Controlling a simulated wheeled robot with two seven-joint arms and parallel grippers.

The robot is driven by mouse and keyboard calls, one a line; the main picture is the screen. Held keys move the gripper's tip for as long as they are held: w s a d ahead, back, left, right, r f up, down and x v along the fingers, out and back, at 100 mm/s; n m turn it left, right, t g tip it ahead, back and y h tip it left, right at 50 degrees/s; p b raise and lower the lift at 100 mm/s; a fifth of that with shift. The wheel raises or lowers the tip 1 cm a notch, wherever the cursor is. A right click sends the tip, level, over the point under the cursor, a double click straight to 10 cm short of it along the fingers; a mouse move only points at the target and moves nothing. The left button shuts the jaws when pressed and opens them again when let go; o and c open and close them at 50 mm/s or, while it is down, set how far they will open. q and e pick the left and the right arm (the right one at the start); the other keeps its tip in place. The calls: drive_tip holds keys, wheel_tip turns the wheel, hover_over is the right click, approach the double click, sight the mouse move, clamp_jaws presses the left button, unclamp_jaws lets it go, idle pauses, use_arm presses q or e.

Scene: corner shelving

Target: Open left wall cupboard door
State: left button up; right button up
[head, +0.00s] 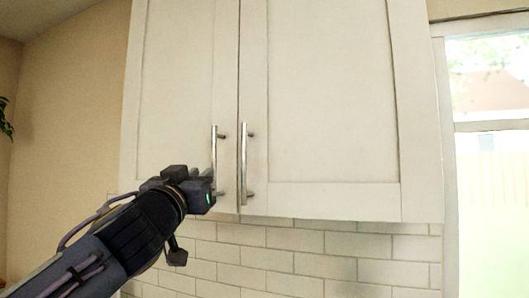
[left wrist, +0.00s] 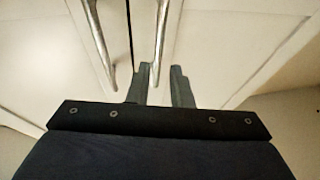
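The white wall cupboard has two closed doors, the left door (head: 180,90) and the right door (head: 330,100). A vertical silver bar handle (head: 215,150) is on the left door, next to the right door's handle (head: 245,165). My left gripper (head: 211,176) is at the lower part of the left door's handle and hides some of it. In the left wrist view its two dark fingers (left wrist: 162,85) stand apart, and one bar handle (left wrist: 161,40) runs down to between them. I cannot tell whether the fingers touch it. My right gripper is not in view.
White tiles (head: 310,242) cover the wall below the cupboard. A window (head: 490,150) is at the right and a bare beige wall (head: 70,110) at the left. A bit of green plant (head: 5,120) shows at the left edge.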

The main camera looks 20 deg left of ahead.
sight(213, 159)
use_arm(q)
drive_tip(key=p+x, duration=0.2)
drive_tip(key=x, duration=0.1)
drive_tip(key=r+p+x, duration=0.1)
drive_tip(key=x, duration=0.3)
drive_tip(key=shift+s+d+r+p, duration=0.15)
drive_tip(key=shift+s+p, duration=0.15)
drive_tip(key=shift+p, duration=0.1)
drive_tip(key=shift+w+r+p, duration=0.15)
drive_tip(key=shift+w+p, duration=0.15)
drive_tip(key=shift+w, duration=0.35)
clamp_jaws()
